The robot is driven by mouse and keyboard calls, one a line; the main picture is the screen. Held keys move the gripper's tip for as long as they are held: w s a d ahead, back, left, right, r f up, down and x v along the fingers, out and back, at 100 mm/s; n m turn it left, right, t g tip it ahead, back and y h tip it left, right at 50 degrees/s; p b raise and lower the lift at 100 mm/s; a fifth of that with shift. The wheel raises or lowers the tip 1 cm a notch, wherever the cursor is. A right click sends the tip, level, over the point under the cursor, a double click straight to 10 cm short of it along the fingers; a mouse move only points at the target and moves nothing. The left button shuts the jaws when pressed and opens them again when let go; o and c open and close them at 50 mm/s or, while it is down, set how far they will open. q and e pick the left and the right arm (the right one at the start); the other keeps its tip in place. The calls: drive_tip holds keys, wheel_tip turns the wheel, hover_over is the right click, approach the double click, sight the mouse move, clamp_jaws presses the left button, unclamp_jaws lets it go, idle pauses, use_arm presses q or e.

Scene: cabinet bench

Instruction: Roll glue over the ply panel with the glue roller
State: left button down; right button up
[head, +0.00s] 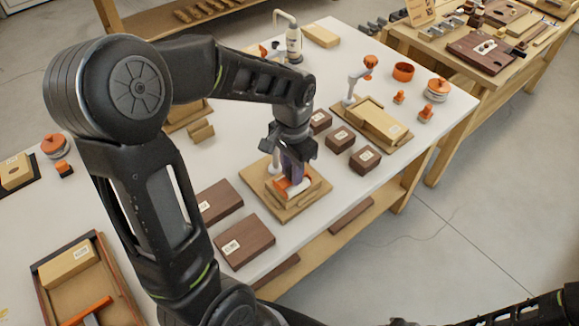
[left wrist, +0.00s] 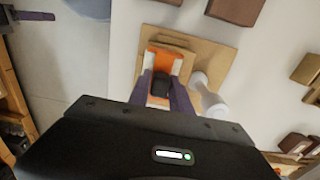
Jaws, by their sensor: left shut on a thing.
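My left gripper (head: 293,172) reaches down over a light wooden base board (head: 258,183) near the table's front edge. It is shut on the dark grip (left wrist: 160,84) of an orange and white tool (left wrist: 163,62), which looks like the glue roller. The orange part also shows in the head view (head: 287,188), low over the pale panel (head: 313,190), likely the ply panel. I cannot tell whether the tool touches the panel. Its underside and any glue are hidden. A white post (left wrist: 209,96) stands beside the tool. My right gripper is out of view.
Dark brown blocks (head: 243,240) lie left of the board, and smaller ones (head: 366,159) lie right of it. A second board (head: 393,123) holds a pale panel. A white bottle (head: 294,43) stands behind. A tray (head: 43,279) sits at the lower left.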

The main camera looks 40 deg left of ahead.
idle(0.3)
use_arm(q)
drive_tip(key=shift+w+a, duration=0.2)
drive_tip(key=shift+a, duration=0.4)
drive_tip(key=shift+w+a, duration=0.2)
drive_tip(key=shift+a, duration=0.35)
drive_tip(key=shift+s+d+f, duration=0.1)
drive_tip(key=shift+s+d, duration=0.15)
drive_tip(key=shift+d, duration=0.35)
drive_tip(key=shift+s+d, duration=0.2)
drive_tip(key=shift+d, duration=0.4)
drive_tip(key=shift+w+a, duration=0.2)
drive_tip(key=shift+a, duration=0.4)
drive_tip(key=shift+w+a, duration=0.15)
drive_tip(key=shift+a, duration=0.45)
drive_tip(key=shift+w+d, duration=0.25)
drive_tip(key=shift+w, duration=0.55)
